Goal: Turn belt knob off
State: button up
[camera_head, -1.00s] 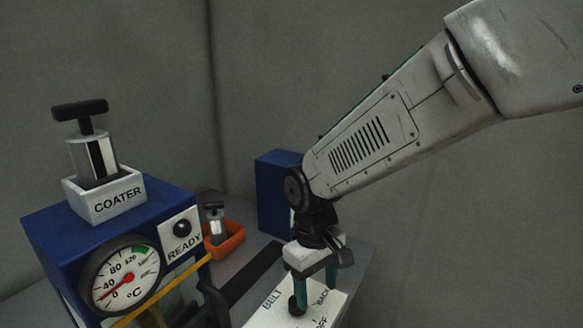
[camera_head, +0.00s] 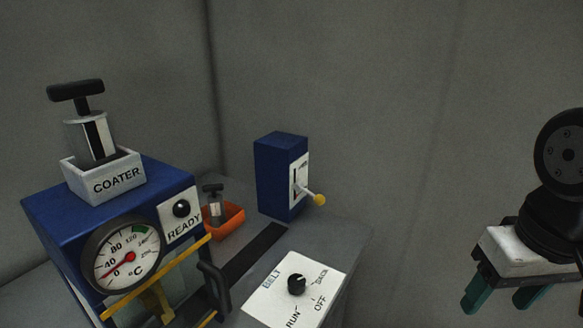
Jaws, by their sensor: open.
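The black belt knob (camera_head: 297,284) sits on a white panel (camera_head: 266,309) marked BELT, with RUN, OFF and BACK around the knob. I cannot tell for sure which mark the knob points at. My gripper (camera_head: 497,300) is at the right edge of the view, with its two green fingers apart and nothing between them. It is well to the right of the knob and clear of it.
A blue coater machine (camera_head: 60,215) with a dial gauge (camera_head: 127,256) and a READY lamp (camera_head: 181,208) stands at left. A blue box (camera_head: 268,178) with a yellow-tipped lever (camera_head: 319,200) stands behind the panel. An orange tray (camera_head: 234,222) holds a small plunger-like piece.

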aim_at(297, 284)
jog(key=k, duration=0.5)
jog(key=z, duration=0.8)
jog(key=i, duration=0.4)
jog(key=u, duration=1.5)
